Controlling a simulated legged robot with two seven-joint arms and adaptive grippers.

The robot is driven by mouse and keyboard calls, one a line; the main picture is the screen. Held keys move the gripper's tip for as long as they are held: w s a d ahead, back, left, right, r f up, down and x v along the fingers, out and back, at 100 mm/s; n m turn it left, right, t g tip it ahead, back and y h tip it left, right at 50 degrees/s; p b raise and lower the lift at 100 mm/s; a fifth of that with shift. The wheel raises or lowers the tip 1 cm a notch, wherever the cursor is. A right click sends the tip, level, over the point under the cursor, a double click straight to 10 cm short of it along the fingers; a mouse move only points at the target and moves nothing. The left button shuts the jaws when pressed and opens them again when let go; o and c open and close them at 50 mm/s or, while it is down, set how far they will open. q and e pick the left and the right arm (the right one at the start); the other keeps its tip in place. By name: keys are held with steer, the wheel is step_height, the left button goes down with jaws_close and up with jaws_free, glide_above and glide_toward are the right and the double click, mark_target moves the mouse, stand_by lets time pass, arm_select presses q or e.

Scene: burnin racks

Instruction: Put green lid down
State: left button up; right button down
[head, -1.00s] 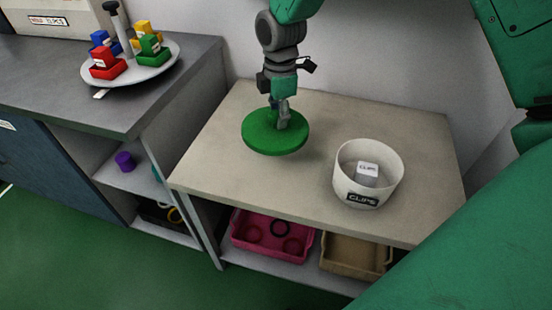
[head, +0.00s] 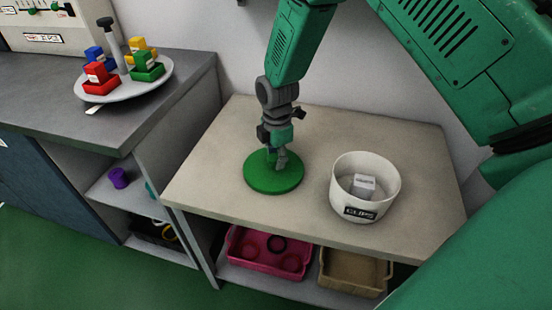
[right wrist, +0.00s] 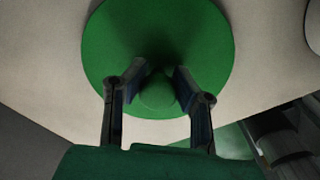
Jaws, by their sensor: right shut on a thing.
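The green lid (head: 262,182) is a flat round disc on or just above the beige table, left of the white bin. My right gripper (head: 277,160) points down at it and is shut on its knob. In the right wrist view the lid (right wrist: 205,35) fills the upper middle, and the two fingers of the right gripper (right wrist: 156,92) stand on either side of the round green knob (right wrist: 156,97). Whether the lid's underside touches the table is hard to tell. My left gripper is not in view.
A white bin (head: 343,195) labelled CLIPS, with a white box (head: 363,186) inside, stands right of the lid. A grey counter at left holds a round tray (head: 127,92) with coloured blocks. A pink bin (head: 265,262) and a tan bin (head: 350,279) sit below the table (head: 222,205).

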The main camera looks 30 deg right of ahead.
mark_target(276, 156)
steer(key=c, duration=1.3)
jaws_free()
steer(key=shift+a, duration=0.15)
step_height(276, 156, up, 12)
steer(key=p, duration=0.1)
steer(key=shift+s, duration=0.1)
